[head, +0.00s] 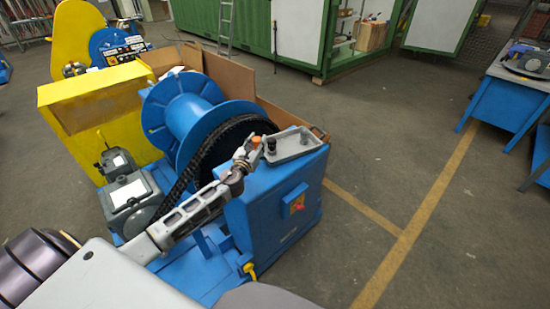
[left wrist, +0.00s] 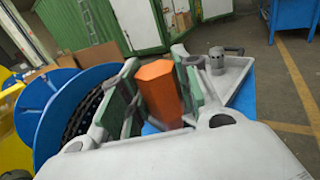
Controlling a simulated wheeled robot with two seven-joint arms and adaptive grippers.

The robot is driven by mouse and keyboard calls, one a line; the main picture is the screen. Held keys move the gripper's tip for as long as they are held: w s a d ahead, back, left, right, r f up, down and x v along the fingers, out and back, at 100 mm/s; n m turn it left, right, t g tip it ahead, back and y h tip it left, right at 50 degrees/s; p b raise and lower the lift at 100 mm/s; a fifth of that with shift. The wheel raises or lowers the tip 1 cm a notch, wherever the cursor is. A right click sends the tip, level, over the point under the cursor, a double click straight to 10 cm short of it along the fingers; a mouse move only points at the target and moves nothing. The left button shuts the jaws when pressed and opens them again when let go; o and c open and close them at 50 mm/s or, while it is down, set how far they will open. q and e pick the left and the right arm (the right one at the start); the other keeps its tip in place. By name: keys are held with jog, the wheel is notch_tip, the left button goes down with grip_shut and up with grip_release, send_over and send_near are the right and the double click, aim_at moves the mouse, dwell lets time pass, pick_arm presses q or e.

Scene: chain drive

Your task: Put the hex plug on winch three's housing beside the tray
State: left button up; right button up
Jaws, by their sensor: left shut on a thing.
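The orange hex plug (head: 256,140) is between the fingers of my left gripper (head: 251,149), which is shut on it. It stands roughly upright between the green-lined fingers in the left wrist view (left wrist: 160,88). The gripper is over the left part of the top of the blue winch housing (head: 262,192), beside the grey tray (head: 297,151). I cannot tell whether the plug touches the housing. The tray also shows to the right of the fingers in the left wrist view (left wrist: 240,82). My right gripper is not in view.
A grey cylindrical part (left wrist: 216,61) is in the tray. A blue drum (head: 188,112) and black chain (head: 212,150) are left of the housing. Cardboard (head: 228,75) stands behind. A blue workbench (head: 506,100) is far right; the floor between is clear.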

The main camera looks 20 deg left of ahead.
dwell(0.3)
pick_arm(q)
jog(key=shift+f+b, duration=1.3)
jog(key=shift+f, duration=1.8)
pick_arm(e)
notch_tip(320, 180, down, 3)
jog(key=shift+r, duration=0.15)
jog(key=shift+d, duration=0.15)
pick_arm(q)
jog(key=shift+f, duration=0.1)
jog(key=shift+f+b, duration=0.8)
jog(key=shift+f, duration=0.95)
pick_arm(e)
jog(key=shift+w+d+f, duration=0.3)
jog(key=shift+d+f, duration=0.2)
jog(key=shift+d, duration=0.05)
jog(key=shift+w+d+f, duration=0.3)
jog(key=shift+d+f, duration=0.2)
